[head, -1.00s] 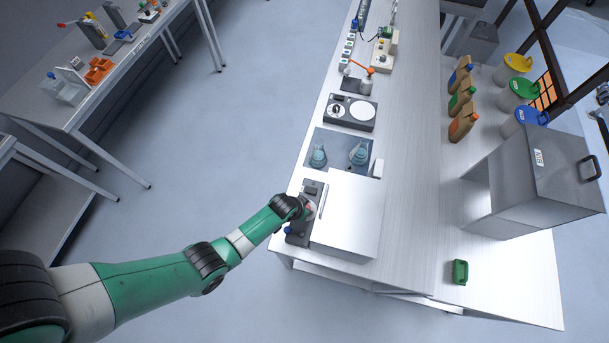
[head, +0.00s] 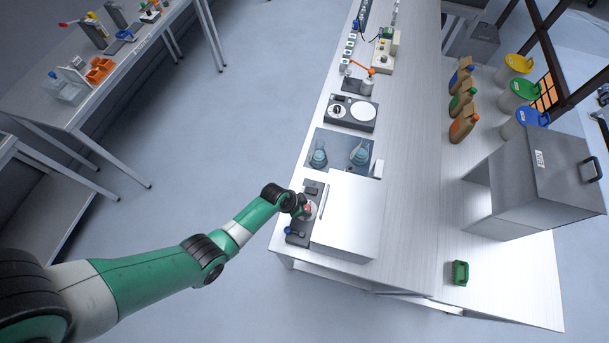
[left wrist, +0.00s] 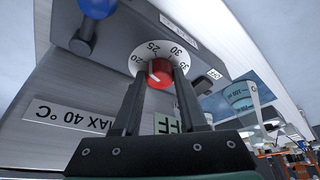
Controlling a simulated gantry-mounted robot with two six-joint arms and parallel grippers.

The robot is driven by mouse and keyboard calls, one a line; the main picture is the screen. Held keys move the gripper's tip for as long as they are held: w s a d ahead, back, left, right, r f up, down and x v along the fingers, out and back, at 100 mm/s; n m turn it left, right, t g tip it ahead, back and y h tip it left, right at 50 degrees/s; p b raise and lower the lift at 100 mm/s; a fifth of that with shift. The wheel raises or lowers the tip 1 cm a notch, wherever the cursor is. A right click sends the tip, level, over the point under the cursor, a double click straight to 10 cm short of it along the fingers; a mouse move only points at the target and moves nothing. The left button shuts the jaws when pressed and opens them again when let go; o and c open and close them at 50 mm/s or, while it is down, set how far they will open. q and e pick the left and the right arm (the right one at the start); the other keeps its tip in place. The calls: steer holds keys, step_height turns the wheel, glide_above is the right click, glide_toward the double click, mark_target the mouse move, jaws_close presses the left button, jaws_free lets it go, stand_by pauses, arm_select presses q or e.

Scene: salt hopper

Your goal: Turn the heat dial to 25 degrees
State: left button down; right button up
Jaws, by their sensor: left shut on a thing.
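The heat dial is a red knob (left wrist: 161,72) on a white scale disc (left wrist: 175,48) with 20, 25, 30 and 35 readable in the left wrist view. A small pale mark shows on the knob's left side, near the 20 to 25 part of the scale; its exact reading is unclear. My left gripper (left wrist: 158,75) is shut on the red knob, one finger on each side. In the head view the left gripper (head: 300,209) is at the dark control panel (head: 298,238) at the bench's left edge. My right gripper is out of view.
A blue knob (left wrist: 96,8) sits beside the dial on the panel. A white box (head: 347,215) stands just right of the panel. Blue flasks (head: 358,154) stand on a dark plate behind. The floor (head: 190,130) left of the bench is clear.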

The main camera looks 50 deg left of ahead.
arm_select(q)
steer(key=m+h, duration=0.1)
steer(key=m, duration=0.4)
steer(key=shift+w+a+g+h+p, duration=0.1)
steer(key=shift+a+g+h+p, duration=0.05)
steer(key=shift+g+h+p, duration=0.25)
steer(key=shift+c, duration=2.2)
jaws_free()
